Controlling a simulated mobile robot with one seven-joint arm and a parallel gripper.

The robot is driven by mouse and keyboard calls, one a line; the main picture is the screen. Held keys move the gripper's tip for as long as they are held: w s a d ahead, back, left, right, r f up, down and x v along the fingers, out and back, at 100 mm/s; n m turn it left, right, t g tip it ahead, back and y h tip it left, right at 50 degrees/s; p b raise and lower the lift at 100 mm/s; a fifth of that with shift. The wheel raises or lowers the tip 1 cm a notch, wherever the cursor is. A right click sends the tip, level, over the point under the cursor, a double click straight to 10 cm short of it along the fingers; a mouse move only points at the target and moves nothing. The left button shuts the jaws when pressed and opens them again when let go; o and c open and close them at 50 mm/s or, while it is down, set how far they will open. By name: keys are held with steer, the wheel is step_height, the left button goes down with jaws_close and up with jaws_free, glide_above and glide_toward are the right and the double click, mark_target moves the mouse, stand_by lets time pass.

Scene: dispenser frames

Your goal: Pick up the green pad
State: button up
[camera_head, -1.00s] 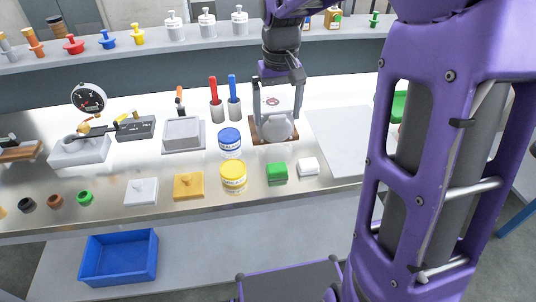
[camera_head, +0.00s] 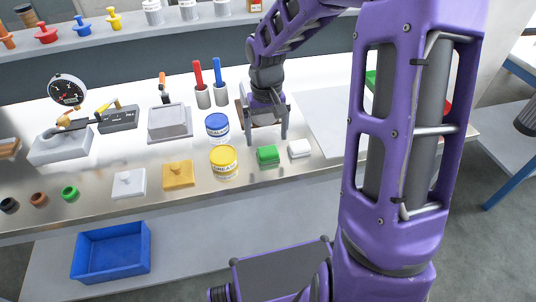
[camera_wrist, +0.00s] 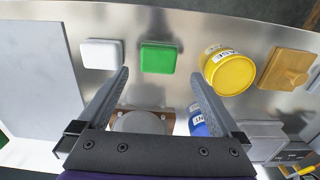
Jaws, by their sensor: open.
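The green pad (camera_head: 268,155) is a small green block lying on the metal front strip of the bench, between a yellow-lidded jar and a white pad. It also shows in the wrist view (camera_wrist: 158,57), just beyond my fingertips and roughly centred between them. My gripper (camera_head: 266,138) is open and empty, pointing down behind the green pad. In the wrist view its two fingers (camera_wrist: 160,74) are spread wide, with nothing between them. I cannot tell the exact height of the fingertips above the bench.
The white pad (camera_head: 299,148) sits close right of the green pad; the yellow-lidded jar (camera_head: 224,162) stands close left. A blue-lidded jar (camera_head: 217,127) stands behind. A brown board with a round grey piece (camera_wrist: 138,121) lies under my gripper. A flat grey plate (camera_head: 335,122) lies right.

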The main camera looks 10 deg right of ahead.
mark_target(268, 150)
step_height(268, 150, down, 5)
steer(key=shift+s+d+f+b, duration=0.1)
steer(key=shift+s+d+b, duration=0.05)
steer(key=shift+b, duration=0.2)
steer(key=shift+c, duration=0.2)
steer(key=c, duration=1.3)
steer(key=shift+o, duration=0.2)
step_height(268, 150, up, 10)
steer(key=p, duration=0.1)
